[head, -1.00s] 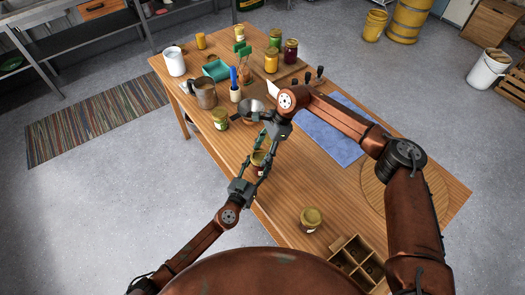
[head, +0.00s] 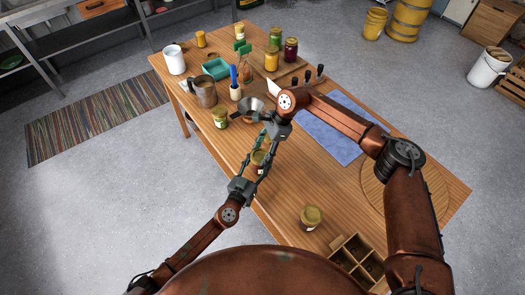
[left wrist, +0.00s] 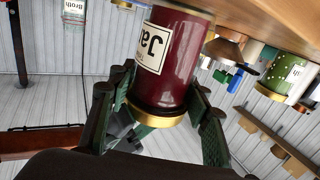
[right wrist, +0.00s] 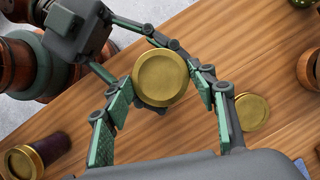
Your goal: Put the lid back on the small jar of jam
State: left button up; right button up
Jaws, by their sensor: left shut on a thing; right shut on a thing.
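My left gripper (head: 258,166) is shut on the jam jar (left wrist: 178,62), which has dark red contents and a white label reading "Ja". The jar is above the table's left edge. My right gripper (right wrist: 160,92) is shut on a round gold lid (right wrist: 160,78), seen from above. In the left wrist view the gold lid (left wrist: 155,115) meets the end of the jar with no clear gap. I cannot tell whether it is fully seated.
A flat gold disc (right wrist: 252,112) lies on the table beside the jar. A lidded jar (head: 220,118) and a funnel (head: 250,104) stand beyond. Another jar (head: 311,218) and a divided wooden box (head: 357,262) are nearer. A blue cloth (head: 335,140) lies right.

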jog(key=shift+f, duration=0.3)
jog(key=shift+c, duration=0.7)
jog(key=shift+d, duration=0.1)
jog(key=shift+r, duration=0.55)
jog(key=shift+f, duration=0.4)
dwell(0.5)
jog(key=shift+s+f, duration=0.15)
jog(key=shift+f, duration=0.45)
jog(key=shift+c, duration=0.3)
jog(key=shift+r, duration=0.5)
jog(key=shift+r, duration=0.55)
dwell(0.6)
